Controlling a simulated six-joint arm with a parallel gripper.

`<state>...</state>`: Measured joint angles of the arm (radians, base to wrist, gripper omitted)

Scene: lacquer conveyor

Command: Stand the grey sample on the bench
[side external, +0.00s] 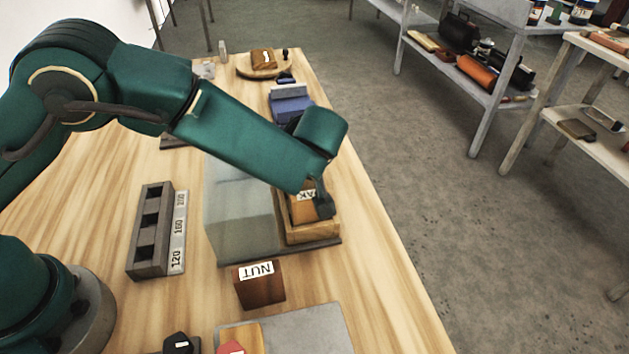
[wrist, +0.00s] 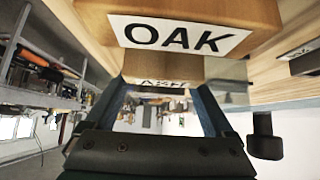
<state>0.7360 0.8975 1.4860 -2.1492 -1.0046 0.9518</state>
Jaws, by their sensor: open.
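I cannot surely pick out the grey sample in either view. My gripper (side external: 318,205) is low over a wooden tray (side external: 318,240) at the right side of the bench, beside an orange-brown block labelled OAK (side external: 303,210). In the wrist view the OAK block (wrist: 200,14) fills the top, close to the camera. My open gripper (wrist: 165,95) shows below it, with a wooden block with an upside-down label (wrist: 150,66) beyond the fingertips. I see nothing clearly held. The bench (side external: 385,290) is light wood.
A brown NUT block (side external: 260,288) stands in front of the tray. A slotted grey rack (side external: 150,235) with number labels is at left. A grey plate (side external: 315,330) is at the front, with a yellow block (side external: 243,338) and a red piece (side external: 231,348) nearby. A blue item (side external: 290,108) sits behind.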

